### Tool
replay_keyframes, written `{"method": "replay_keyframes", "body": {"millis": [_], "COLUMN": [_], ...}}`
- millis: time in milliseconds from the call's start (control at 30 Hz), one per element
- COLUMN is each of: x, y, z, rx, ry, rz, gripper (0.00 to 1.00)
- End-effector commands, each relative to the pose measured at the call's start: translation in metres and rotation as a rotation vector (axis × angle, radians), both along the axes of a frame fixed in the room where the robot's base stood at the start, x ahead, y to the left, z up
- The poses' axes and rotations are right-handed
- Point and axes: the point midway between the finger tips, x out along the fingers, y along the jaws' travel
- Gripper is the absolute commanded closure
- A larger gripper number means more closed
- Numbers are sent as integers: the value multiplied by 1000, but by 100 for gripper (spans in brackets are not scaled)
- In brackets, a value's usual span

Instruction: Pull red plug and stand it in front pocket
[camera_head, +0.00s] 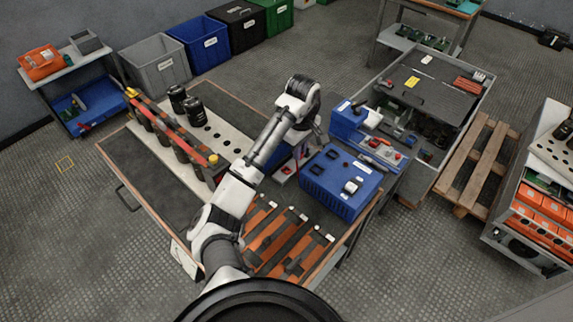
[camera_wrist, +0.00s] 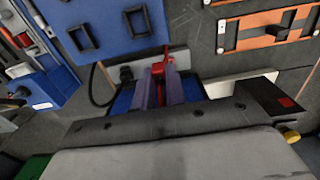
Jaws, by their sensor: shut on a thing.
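In the wrist view, my gripper (camera_wrist: 160,88) has its two fingers closed around the red plug (camera_wrist: 158,69). A thin red part runs up from the plug, beside a grey strip (camera_wrist: 182,57). I cannot tell whether the plug is still seated or free. A black fitting (camera_wrist: 126,74) with a black cable is at the strip's left end. A blue surface (camera_wrist: 122,101) shows below the fingers. In the head view, a bit of red shows below my wrist (camera_head: 286,168), but the arm hides the fingertips. I cannot make out the front pocket for certain.
A blue unit (camera_head: 341,180) with black fittings stands on the bench right of my wrist; a blue case (camera_head: 347,121) is behind it. Orange strips (camera_head: 270,236) lie in front.

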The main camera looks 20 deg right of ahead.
Motion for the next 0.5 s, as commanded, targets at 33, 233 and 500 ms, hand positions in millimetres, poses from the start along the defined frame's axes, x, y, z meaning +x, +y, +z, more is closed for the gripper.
{"method": "replay_keyframes", "body": {"millis": [33, 233, 500], "x": [-3, -10, -21], "y": [-3, -12, -24], "z": [0, 0, 0], "rx": [0, 0, 0], "ry": [0, 0, 0], "rz": [-3, -2, -3], "gripper": [100, 100, 100]}}
